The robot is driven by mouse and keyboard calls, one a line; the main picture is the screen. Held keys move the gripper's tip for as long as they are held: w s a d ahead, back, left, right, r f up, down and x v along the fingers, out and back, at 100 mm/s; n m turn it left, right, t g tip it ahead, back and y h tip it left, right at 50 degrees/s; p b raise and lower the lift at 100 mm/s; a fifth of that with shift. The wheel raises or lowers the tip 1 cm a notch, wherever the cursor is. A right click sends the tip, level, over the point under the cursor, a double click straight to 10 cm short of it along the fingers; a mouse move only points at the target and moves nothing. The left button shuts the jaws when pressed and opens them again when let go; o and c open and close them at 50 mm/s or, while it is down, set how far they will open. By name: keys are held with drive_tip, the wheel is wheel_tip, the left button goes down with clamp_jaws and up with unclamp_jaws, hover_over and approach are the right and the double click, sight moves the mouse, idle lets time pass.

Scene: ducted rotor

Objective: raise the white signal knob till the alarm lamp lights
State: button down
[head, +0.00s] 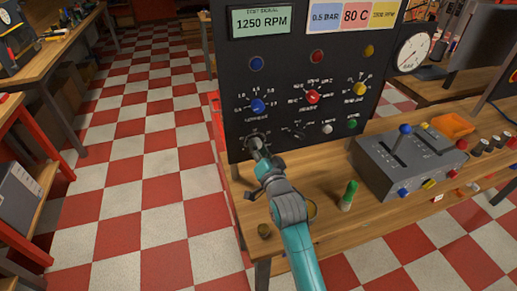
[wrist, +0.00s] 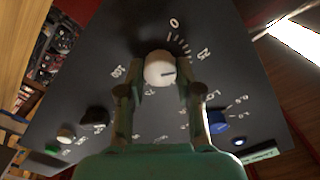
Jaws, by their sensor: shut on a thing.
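The white signal knob (wrist: 158,68) sits on the dark panel between the two fingers of my gripper (wrist: 160,92) in the wrist view. The fingers are shut on its sides. A dark pointer line on the knob points to the right in that view. A printed scale with 0 and 25 surrounds it. In the head view my gripper (head: 259,152) reaches the panel's lower left corner and mostly hides the knob. Round blue (head: 256,64), red (head: 317,56) and yellow (head: 369,51) lamps sit higher up; none clearly glows. I cannot tell which is the alarm lamp.
The panel (head: 235,105) carries a display (head: 262,21) reading 1250 RPM and blue, red and yellow selector knobs. A grey control box (head: 405,160) and a green-topped object (head: 349,196) stand on the bench at right. Checkered floor lies open at left.

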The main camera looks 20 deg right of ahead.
idle(0.3)
drive_tip(key=c, duration=0.8)
unclamp_jaws()
drive_tip(key=shift+o, duration=0.2)
drive_tip(key=s, duration=1.2)
